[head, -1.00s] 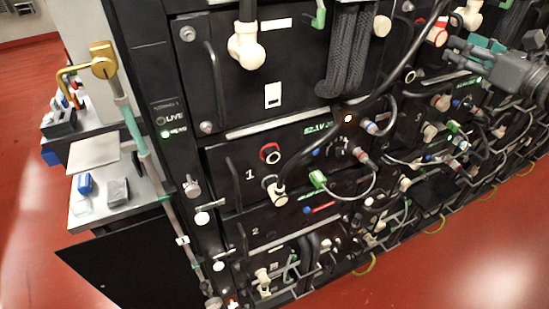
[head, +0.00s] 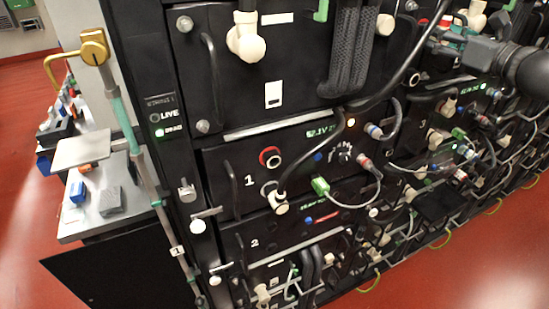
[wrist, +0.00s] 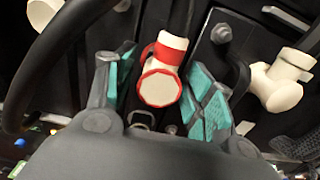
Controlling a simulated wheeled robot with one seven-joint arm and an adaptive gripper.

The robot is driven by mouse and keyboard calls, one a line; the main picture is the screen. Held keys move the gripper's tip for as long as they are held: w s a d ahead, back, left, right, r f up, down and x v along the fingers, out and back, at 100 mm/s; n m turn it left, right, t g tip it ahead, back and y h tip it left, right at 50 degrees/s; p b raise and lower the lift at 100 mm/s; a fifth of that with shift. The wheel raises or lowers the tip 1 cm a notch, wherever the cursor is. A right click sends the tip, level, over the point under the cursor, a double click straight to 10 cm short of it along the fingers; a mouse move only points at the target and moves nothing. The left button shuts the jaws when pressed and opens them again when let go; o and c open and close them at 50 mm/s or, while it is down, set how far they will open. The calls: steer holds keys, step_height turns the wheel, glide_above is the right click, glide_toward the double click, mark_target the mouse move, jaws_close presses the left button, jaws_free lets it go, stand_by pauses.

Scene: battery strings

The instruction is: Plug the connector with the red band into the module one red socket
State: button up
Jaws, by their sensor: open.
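The connector with the red band is a cream elbow plug (wrist: 160,88) with red rings, seen between my gripper's finger pads in the wrist view. In the head view only a small red and cream part of it (head: 446,19) shows at the upper right, beside my gripper (head: 440,34). My gripper (wrist: 162,80) is open, with one teal pad on each side of the plug; I see gaps on both sides. The module one red socket (head: 270,157) is a red ring with a dark centre, right of the "1" label, and is empty.
A cream elbow plug (head: 279,205) on a black cable sits just below the red socket. A green connector (head: 320,187) is to its right. A thick black cable (head: 325,150) crosses module one. Another cream plug (wrist: 282,85) is right of my gripper.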

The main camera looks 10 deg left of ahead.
steer(key=c, duration=1.1)
steer(key=shift+c, duration=0.2)
steer(key=shift+s+d, duration=0.1)
steer(key=shift+s, duration=0.05)
steer(key=shift+s+d+r, duration=0.1)
steer(key=shift+s+d, duration=0.25)
steer(key=shift+s, duration=0.05)
steer(key=shift+p+v, duration=0.65)
steer(key=shift+v, duration=0.55)
steer(key=p+v, duration=0.3)
steer(key=v, duration=0.2)
stand_by(0.7)
